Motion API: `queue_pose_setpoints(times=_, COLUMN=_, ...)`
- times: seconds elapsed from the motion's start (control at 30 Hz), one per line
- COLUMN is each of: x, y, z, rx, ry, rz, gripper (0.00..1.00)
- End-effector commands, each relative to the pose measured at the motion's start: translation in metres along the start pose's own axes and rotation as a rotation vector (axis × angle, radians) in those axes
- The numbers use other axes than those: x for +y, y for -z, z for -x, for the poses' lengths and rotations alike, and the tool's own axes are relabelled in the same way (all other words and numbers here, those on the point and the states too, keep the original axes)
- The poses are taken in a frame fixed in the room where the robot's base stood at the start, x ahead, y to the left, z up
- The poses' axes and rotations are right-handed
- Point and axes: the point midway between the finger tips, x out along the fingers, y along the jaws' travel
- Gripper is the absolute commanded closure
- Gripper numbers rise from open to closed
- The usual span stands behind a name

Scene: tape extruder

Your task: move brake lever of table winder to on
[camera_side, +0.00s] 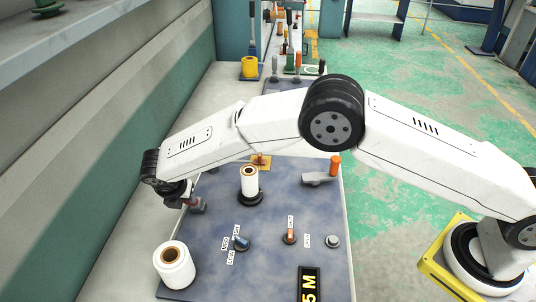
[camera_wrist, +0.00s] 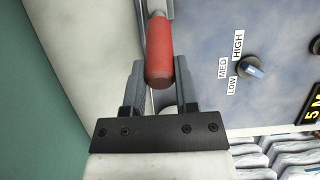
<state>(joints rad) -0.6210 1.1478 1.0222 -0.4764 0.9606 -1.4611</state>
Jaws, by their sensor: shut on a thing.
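The brake lever's red handle (camera_wrist: 160,50) stands between the two fingers of my gripper (camera_wrist: 160,85) in the wrist view. The fingers are shut on it, and its rounded end points towards my wrist. The lever's grey metal part (camera_wrist: 158,6) shows beyond the handle at the top edge. In the side view my gripper (camera_side: 186,196) is at the left edge of the blue winder table (camera_side: 215,210). The handle is mostly hidden there by my gripper and wrist.
A white tape roll (camera_side: 249,180) stands on a spindle right of my gripper, and another white roll (camera_side: 174,268) at the near left corner. A blue selector knob (camera_side: 241,243), a second knob (camera_side: 290,238) and an orange-handled crank (camera_side: 334,166) are on the table. A green wall runs along the left.

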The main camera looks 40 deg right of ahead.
Motion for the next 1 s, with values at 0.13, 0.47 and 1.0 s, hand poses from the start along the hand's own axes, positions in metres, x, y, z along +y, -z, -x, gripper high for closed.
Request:
queue_pose_setpoints(times=0.13, x=0.001, y=0.002, z=0.001, rx=0.002, ry=-0.001, rz=0.001, gripper=1.00)
queue_pose_setpoints(times=0.47, x=0.001, y=0.015, z=-0.003, rx=0.003, ry=0.000, rz=0.002, gripper=1.00)
queue_pose_setpoints(times=1.0, x=0.000, y=0.014, z=-0.003, rx=0.000, ry=0.000, rz=0.000, gripper=0.22)
